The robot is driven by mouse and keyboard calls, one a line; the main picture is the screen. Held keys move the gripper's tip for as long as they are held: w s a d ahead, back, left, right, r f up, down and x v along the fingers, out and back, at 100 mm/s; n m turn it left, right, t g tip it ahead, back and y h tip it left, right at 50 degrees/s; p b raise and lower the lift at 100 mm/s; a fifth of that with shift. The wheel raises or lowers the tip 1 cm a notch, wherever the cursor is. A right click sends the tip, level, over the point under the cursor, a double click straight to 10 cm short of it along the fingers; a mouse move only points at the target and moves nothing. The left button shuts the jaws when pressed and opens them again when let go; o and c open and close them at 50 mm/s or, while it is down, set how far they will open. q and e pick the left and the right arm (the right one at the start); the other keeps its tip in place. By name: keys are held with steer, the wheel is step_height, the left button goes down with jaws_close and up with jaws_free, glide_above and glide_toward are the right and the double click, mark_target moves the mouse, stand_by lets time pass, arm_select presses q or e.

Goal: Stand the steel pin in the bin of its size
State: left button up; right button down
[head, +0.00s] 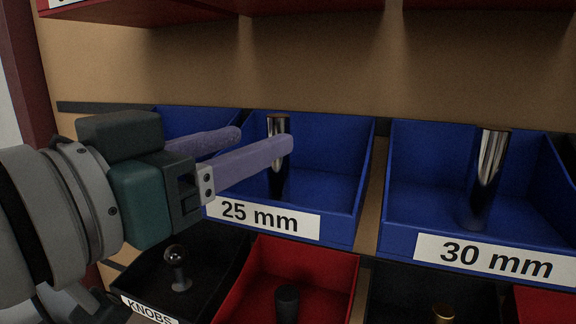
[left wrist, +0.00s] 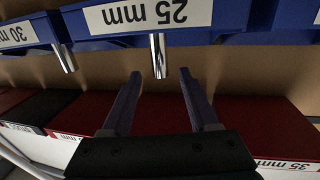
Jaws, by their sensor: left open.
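A shiny steel pin (head: 278,126) stands upright in the blue 25 mm bin (head: 338,224). In the left wrist view, which is upside down, the pin (left wrist: 159,55) pokes out past the bin's rim. My left gripper (head: 265,139) is open at the pin's upper part; the near finger crosses in front of it. In the left wrist view the pin lines up between the open fingertips (left wrist: 160,74), with a gap on both sides. Another steel pin (head: 491,165) stands in the blue 30 mm bin (head: 403,238). My right gripper is not in view.
Below are a black KNOBS bin (head: 133,277) with a knob (head: 177,268), a red bin (head: 346,272) holding a dark peg (head: 287,302), and a black bin with a brass piece (head: 443,314). Red bins (head: 310,10) hang above. Bare brown board (head: 330,65) lies between the rows.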

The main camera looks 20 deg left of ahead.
arm_select(q)
steer(key=s+a+f+g+y, duration=0.2)
steer(key=s+f+g, duration=0.5)
steer(key=s+f, duration=0.3)
steer(key=s+a+f+g+y+p, duration=0.1)
steer(key=s+a+f+g, duration=0.1)
steer(key=s+f+g, duration=0.5)
step_height(320, 180, down, 4)
steer(key=s, duration=0.3)
steer(key=shift+r+n+y, duration=0.2)
steer(key=shift+n+y, duration=0.1)
steer(key=shift+y, duration=0.1)
steer(key=shift+w, duration=0.1)
